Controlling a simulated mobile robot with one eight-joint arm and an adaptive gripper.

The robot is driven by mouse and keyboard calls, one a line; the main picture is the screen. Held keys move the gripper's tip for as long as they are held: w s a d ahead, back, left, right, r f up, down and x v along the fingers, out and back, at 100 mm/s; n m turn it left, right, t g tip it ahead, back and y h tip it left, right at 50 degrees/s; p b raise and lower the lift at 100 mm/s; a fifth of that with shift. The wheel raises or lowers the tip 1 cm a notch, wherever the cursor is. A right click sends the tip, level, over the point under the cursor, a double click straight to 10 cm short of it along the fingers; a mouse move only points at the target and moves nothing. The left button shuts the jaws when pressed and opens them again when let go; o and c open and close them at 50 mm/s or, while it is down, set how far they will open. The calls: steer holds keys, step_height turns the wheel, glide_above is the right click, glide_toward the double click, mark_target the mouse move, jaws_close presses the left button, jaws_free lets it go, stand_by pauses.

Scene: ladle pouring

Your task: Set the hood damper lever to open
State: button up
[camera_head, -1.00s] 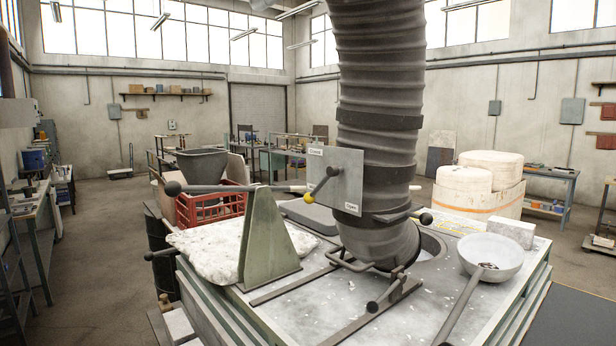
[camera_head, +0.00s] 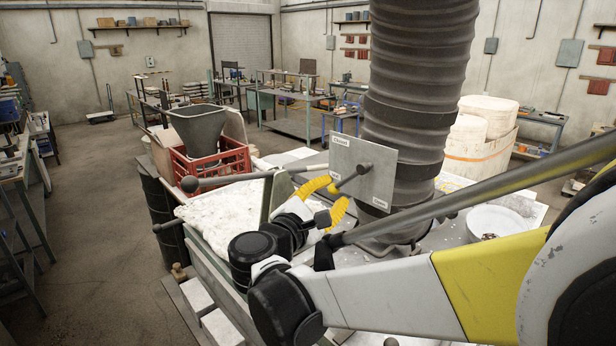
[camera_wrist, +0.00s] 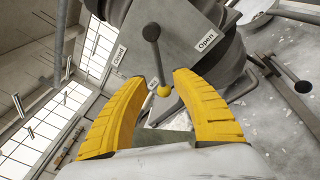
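The hood damper lever (camera_head: 348,180) is a dark rod with a yellow knob, pivoted on a grey plate (camera_head: 378,184) in front of the ribbed duct. In the head view it points down-left, between the "Closed" label (camera_head: 340,141) at the upper left and the "Open" label (camera_head: 380,204) at the lower right. My gripper (camera_head: 328,197) has two yellow fingers spread around the knob. In the wrist view the knob (camera_wrist: 164,91) sits between the fingertips, with gaps showing beside it. The "Open" label (camera_wrist: 207,41) is to its upper right.
The ribbed duct (camera_head: 415,100) stands close behind the plate. A green upright bracket (camera_head: 277,190) and a long ball-ended rod (camera_head: 225,181) are near my gripper on the left. A red crate (camera_head: 215,165) stands at left.

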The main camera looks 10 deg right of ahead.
mark_target(344, 183)
steer(key=x, duration=0.7)
steer(key=shift+a, duration=0.1)
steer(key=shift+c, duration=0.5)
jaws_close()
